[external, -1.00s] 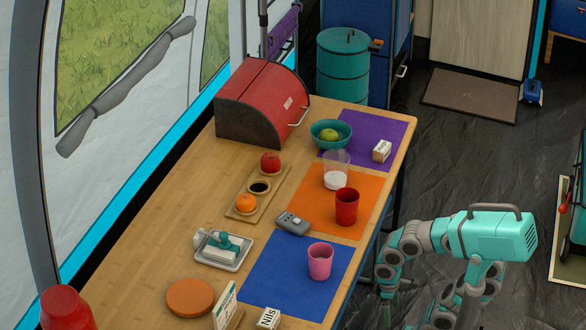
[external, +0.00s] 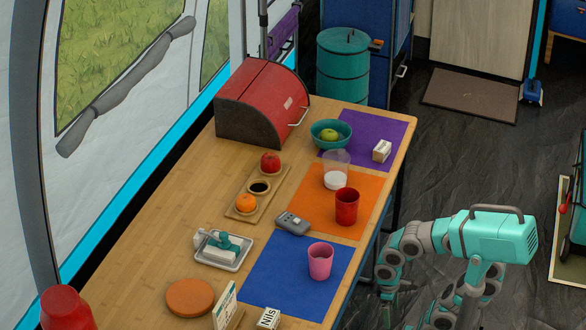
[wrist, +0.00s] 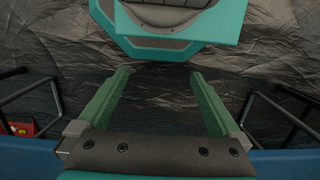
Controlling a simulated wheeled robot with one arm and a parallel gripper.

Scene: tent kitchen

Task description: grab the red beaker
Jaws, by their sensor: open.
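The red beaker (external: 346,207) stands upright on the orange mat (external: 322,213), near the table's right edge. A clear beaker with white contents (external: 336,171) stands behind it, and a pink beaker (external: 320,262) stands on the blue mat in front of it. My gripper (wrist: 160,92) is open and empty in the wrist view, its two green fingers apart over the dark floor covering. In the external view my arm is folded beside the table's right side, and the gripper cannot be made out there. The red beaker is not recognisable in the wrist view.
A grey device (external: 292,223) lies by the mats. A teal bowl with a green fruit (external: 330,133) and a small white block (external: 382,151) are on the purple mat (external: 385,126). A red bread bin (external: 262,103) stands at the back left.

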